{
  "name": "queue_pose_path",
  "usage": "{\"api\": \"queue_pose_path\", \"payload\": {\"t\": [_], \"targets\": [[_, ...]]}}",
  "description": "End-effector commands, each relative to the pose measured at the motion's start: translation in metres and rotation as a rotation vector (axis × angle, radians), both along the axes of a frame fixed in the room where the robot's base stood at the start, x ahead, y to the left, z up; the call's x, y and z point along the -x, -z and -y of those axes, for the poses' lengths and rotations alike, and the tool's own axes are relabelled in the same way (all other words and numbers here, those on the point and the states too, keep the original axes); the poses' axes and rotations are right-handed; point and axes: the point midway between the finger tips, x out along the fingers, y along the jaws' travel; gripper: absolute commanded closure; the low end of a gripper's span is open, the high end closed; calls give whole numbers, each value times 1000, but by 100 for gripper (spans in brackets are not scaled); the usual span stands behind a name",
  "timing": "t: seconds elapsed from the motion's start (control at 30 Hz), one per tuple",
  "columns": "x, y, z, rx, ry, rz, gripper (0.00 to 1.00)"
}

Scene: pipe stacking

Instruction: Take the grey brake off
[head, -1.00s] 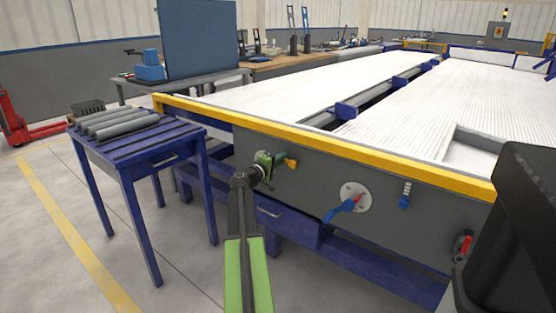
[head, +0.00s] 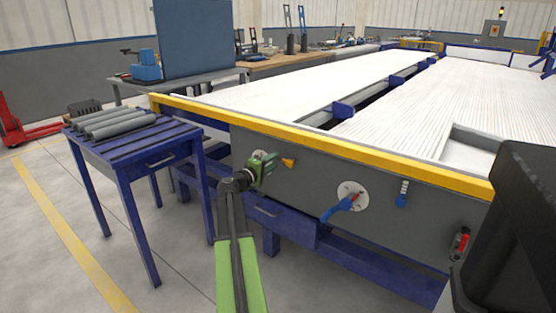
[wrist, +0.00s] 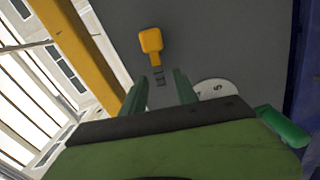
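No lever that is clearly grey shows, so I cannot tell which control is the grey brake. On the dark grey end panel (head: 300,185) of the machine, a yellow-orange handle (head: 288,162) sits just right of my gripper (head: 262,168). In the wrist view the yellow handle (wrist: 150,42) stands beyond the fingertips, with a short marked scale below it. My gripper (wrist: 169,84) is open, its two green fingers apart with nothing between them. A white numbered dial (wrist: 216,88) and a green handle (wrist: 283,128) are partly hidden behind my gripper.
Farther right on the panel are a blue handle (head: 341,208) on a white dial, a small blue lever (head: 402,194) and a red handle (head: 460,243). A yellow rail (head: 330,140) runs above. A blue table (head: 130,145) with several grey pipes stands left.

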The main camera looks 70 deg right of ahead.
Motion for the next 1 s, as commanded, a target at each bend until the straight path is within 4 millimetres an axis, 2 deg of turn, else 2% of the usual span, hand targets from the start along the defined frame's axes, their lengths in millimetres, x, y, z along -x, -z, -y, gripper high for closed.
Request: {"api": "queue_pose_path", "payload": {"t": [0.03, 0.2, 0.43, 0.6, 1.0], "targets": [[-3, 0, -18, 0, -4, 0, 65], [-15, 0, -65, 0, -4, 0, 65], [-28, 0, -114, 0, -1, 0, 65], [-33, 0, -129, 0, 0, 0, 65], [-34, 0, -130, 0, 1, 0, 65]]}}
